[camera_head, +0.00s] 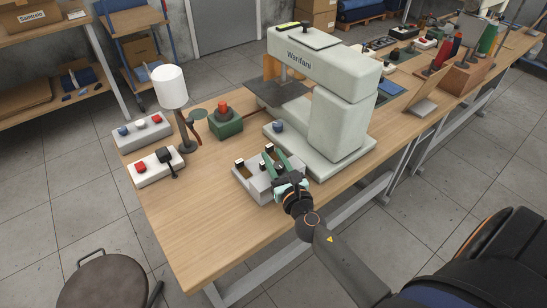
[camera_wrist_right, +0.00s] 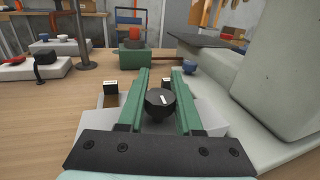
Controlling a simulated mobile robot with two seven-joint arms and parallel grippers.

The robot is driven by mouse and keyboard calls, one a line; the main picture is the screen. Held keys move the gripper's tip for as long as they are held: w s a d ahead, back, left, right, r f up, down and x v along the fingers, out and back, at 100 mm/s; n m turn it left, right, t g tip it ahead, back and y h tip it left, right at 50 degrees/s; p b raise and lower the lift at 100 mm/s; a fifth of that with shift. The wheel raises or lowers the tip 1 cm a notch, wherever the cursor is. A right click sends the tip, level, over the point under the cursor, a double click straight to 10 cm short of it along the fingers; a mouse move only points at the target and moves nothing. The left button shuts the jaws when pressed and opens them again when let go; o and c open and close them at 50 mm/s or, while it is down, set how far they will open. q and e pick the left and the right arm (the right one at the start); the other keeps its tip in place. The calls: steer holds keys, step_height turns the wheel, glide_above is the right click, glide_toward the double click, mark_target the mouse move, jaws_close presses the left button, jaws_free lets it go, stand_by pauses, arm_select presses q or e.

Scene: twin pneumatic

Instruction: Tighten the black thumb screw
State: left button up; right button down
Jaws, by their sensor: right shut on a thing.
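The black thumb screw (camera_wrist_right: 159,104) is a faceted dark knob with a white mark on top, in the middle of the right wrist view. My right gripper (camera_wrist_right: 161,74) has its two green fingers along either side of the knob and is shut on it. The screw stands on a light grey block (camera_head: 254,184) near the table's front edge. In the head view my right gripper (camera_head: 277,163) reaches over this block, and I cannot clearly make out the screw there. My left gripper is not in view.
A large pale green machine (camera_head: 338,115) stands close to the right of the block. Behind are a green box with a red button (camera_head: 225,124), a white lamp (camera_head: 170,88) and two switch boxes (camera_head: 143,132) (camera_head: 156,167). The table's front left is clear.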

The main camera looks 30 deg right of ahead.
stand_by(0.3)
steer(key=c, duration=0.6)
jaws_free()
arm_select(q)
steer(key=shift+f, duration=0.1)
arm_select(e)
steer(key=shift+s, duration=0.1)
steer(key=s+b, duration=0.1)
steer(key=s, duration=0.2)
steer(key=s+a, duration=0.1)
steer(key=s, duration=0.3)
steer(key=s+a+b, duration=0.1)
steer(key=s, duration=0.2)
steer(key=shift+s+a+f+b, duration=0.1)
steer(key=shift+s+f+b, duration=0.1)
steer(key=shift+s+b, duration=0.1)
steer(key=shift+s+a+r, duration=0.1)
steer(key=shift+s, duration=0.5)
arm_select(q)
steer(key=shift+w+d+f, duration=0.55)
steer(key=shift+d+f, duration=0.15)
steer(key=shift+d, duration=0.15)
arm_select(e)
steer(key=shift+s+r, duration=0.1)
steer(key=shift+s, duration=0.05)
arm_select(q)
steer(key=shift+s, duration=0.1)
